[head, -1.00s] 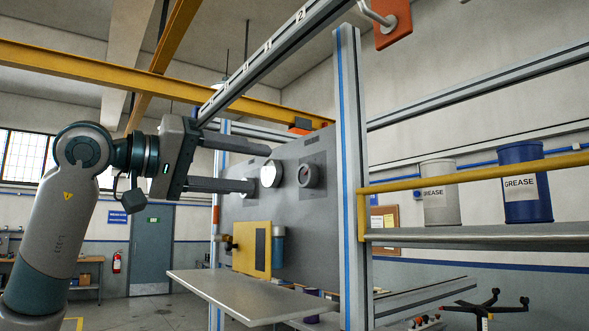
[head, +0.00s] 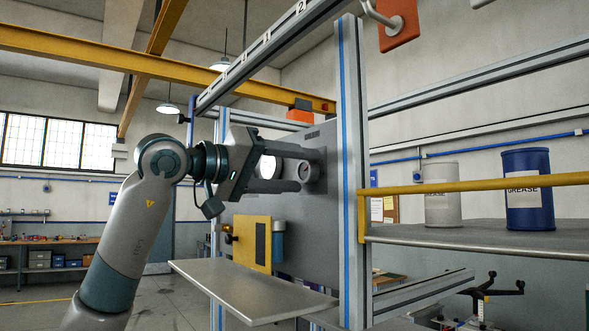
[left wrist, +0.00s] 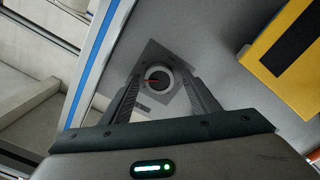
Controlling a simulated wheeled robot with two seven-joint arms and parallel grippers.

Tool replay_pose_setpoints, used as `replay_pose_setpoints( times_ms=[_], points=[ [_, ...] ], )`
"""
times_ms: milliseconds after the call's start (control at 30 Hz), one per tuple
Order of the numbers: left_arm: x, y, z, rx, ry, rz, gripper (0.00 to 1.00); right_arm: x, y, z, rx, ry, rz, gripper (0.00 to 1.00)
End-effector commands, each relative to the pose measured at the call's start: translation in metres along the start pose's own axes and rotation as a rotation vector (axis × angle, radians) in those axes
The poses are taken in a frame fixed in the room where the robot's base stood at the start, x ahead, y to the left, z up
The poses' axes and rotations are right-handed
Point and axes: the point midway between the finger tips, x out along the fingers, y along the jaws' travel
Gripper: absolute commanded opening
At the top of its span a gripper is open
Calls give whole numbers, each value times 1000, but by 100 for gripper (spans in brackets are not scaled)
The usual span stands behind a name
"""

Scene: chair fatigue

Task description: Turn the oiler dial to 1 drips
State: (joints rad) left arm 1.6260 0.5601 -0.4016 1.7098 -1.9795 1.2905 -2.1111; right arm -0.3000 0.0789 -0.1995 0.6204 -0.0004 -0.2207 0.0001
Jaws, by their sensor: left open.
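The oiler dial (head: 308,171) is a round grey knob on a darker square plate on the grey upright panel. In the left wrist view the dial (left wrist: 158,85) shows a pale ring, a dark centre and a red pointer toward the left; its markings are too small to read. My left gripper (head: 306,168) is open. Its two fingers reach toward the panel, and the wrist view shows the fingertips (left wrist: 160,79) on either side of the dial. I cannot tell whether they touch it. My right gripper is not in view.
A white round gauge (head: 267,167) sits left of the dial, partly behind my fingers. A yellow box (head: 252,244) and a metal shelf (head: 250,290) are below. A blue-striped post (head: 351,180) stands close right of the dial.

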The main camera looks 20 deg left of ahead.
Motion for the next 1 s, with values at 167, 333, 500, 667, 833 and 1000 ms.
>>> replay_pose_setpoints(
  times_ms=[167, 333, 500, 667, 833, 1000],
  points=[
    [0, 0, 0, 0, 0, 0, 36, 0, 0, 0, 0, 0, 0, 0],
    [0, 0, 0, 0, 0, 0, 14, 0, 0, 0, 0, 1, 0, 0],
    [0, 0, 0, -7, 0, -1, 14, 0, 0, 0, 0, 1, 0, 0],
    [-1, 0, 0, -37, 1, -1, 14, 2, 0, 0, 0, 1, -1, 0],
    [-1, -1, 0, -108, 0, -2, 14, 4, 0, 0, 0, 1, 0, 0],
    [-1, -1, 0, -219, 1, -1, 14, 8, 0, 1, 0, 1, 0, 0]
  ],
)
